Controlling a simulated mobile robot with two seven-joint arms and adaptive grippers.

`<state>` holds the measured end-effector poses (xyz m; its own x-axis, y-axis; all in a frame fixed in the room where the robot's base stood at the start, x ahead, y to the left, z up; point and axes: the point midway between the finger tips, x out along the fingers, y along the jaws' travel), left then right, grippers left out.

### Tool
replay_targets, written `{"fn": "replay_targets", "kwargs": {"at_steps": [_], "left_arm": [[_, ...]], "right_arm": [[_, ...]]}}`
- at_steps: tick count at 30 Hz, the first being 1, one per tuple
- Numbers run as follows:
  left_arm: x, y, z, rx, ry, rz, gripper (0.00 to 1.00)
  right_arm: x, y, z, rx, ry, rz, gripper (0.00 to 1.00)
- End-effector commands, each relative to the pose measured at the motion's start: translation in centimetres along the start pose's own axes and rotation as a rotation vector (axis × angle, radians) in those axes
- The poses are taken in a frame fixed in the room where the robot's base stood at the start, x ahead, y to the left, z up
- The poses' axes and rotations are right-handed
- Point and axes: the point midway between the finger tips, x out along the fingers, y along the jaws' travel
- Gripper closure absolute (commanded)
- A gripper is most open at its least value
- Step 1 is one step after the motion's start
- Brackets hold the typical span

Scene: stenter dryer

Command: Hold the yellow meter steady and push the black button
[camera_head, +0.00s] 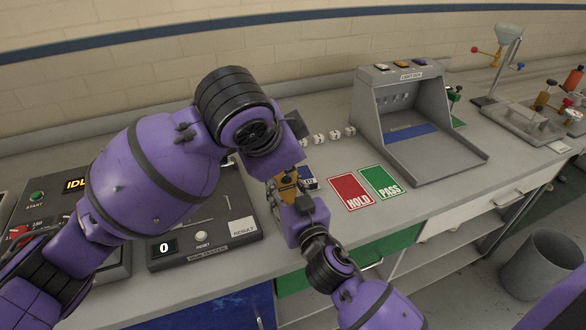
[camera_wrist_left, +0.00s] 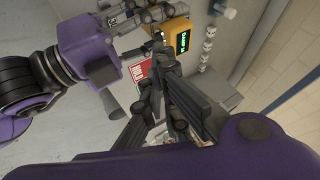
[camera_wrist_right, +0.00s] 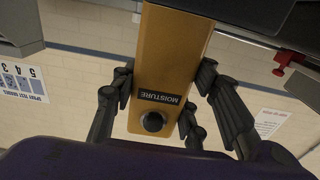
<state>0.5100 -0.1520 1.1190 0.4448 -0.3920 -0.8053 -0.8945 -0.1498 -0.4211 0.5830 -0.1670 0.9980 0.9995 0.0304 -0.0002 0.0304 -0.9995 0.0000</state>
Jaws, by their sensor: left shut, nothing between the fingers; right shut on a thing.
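The yellow meter (camera_head: 287,188) is held above the bench by my right gripper (camera_head: 293,203), which is shut on it. In the right wrist view the meter (camera_wrist_right: 172,62) stands between the right fingers, with a MOISTURE label and the round black button (camera_wrist_right: 152,122) facing the camera. In the left wrist view the meter (camera_wrist_left: 179,40) shows a lit green display. My left gripper (camera_wrist_left: 159,57) is shut and empty, its fingertips close beside the meter; I cannot tell whether they touch. In the head view the left wrist hides its fingers. The button does not show clearly there.
A red HOLD card (camera_head: 350,192) and a green PASS card (camera_head: 380,182) lie right of the meter. A grey light box (camera_head: 420,120) stands behind them. A rub tester (camera_head: 215,240) sits under my left arm. Small white pieces (camera_head: 335,134) line the bench behind.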

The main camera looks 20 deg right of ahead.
Motion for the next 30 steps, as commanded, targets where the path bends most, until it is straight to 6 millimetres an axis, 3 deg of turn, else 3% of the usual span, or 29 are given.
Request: {"fn": "replay_targets", "kwargs": {"at_steps": [6, 16, 17, 21, 30], "left_arm": [[-2.5, 0.0, -0.1, 0.001, 0.001, 0.000, 1.00], [-2.8, 0.0, 0.0, 0.000, 0.000, 0.001, 1.00], [-2.8, 0.0, 0.0, 0.000, 0.000, 0.001, 1.00], [-2.8, 0.0, 0.0, 0.000, 0.000, 0.001, 1.00], [-2.7, 0.0, 0.0, 0.000, 0.000, 0.001, 1.00]], "right_arm": [[0.0, 0.0, -0.1, 0.000, 0.001, 0.000, 0.89], [0.0, 0.0, -0.1, 0.000, 0.001, 0.000, 0.89], [0.0, 0.0, -0.1, 0.000, 0.001, 0.000, 0.55], [0.0, 0.0, -0.1, 0.000, 0.001, 0.000, 0.37], [-0.1, 0.0, 0.0, 0.000, 0.000, 0.000, 0.37]]}}
